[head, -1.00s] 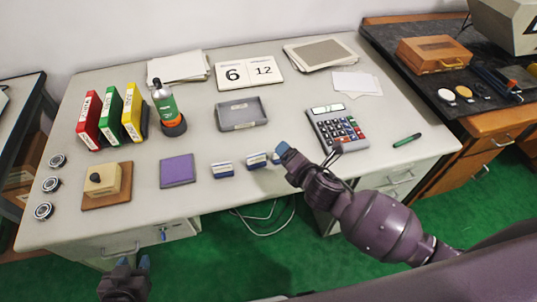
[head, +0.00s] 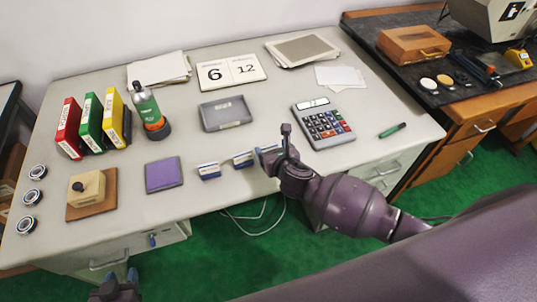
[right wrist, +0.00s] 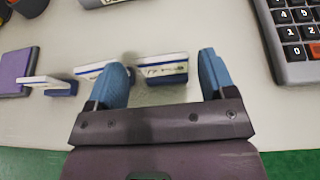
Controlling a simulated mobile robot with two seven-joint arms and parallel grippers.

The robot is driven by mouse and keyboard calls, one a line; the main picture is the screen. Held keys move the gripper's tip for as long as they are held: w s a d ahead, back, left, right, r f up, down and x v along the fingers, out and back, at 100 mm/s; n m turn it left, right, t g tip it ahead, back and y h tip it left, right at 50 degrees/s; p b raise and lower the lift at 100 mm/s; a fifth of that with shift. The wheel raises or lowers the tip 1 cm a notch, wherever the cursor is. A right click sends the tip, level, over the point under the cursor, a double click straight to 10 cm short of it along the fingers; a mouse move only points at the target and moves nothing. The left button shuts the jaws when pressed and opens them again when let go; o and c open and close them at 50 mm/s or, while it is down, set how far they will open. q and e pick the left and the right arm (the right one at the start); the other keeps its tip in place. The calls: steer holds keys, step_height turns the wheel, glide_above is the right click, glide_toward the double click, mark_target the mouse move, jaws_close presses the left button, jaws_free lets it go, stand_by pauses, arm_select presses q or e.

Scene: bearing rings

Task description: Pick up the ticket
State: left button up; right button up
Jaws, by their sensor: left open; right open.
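Several small blue-and-white pieces stand in a row near the desk's front edge; each looks like a white printed ticket in a blue holder. In the head view I see a left one (head: 208,171) and a middle one (head: 243,159); a further one is mostly hidden by my right gripper (head: 275,145). In the right wrist view the rightmost ticket (right wrist: 165,66) lies between the blue fingertips of my open right gripper (right wrist: 163,78), apart from the right finger. Another ticket (right wrist: 90,70) is partly behind the left finger. My left gripper (head: 122,279) is open, below the desk's front edge.
A purple pad (head: 163,175) lies left of the row. A calculator (head: 323,124) lies close behind and right of my right gripper. A grey tray (head: 226,113) is behind the row.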

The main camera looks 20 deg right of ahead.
mark_target(269, 147)
steer(key=x, duration=0.2)
steer(key=f+b+x, duration=0.1)
steer(key=x, duration=0.2)
steer(key=shift+s, duration=0.1)
steer(key=shift+w+f, duration=0.1)
steer(key=shift+w, duration=0.2)
arm_select(q)
steer(key=shift+s+f, duration=0.2)
steer(key=shift+f, duration=0.35)
steer(key=shift+s+f, duration=0.2)
steer(key=shift+f, duration=0.3)
steer(key=shift+w+r, duration=0.1)
steer(key=shift+w, duration=0.1)
arm_select(e)
steer(key=c, duration=0.7)
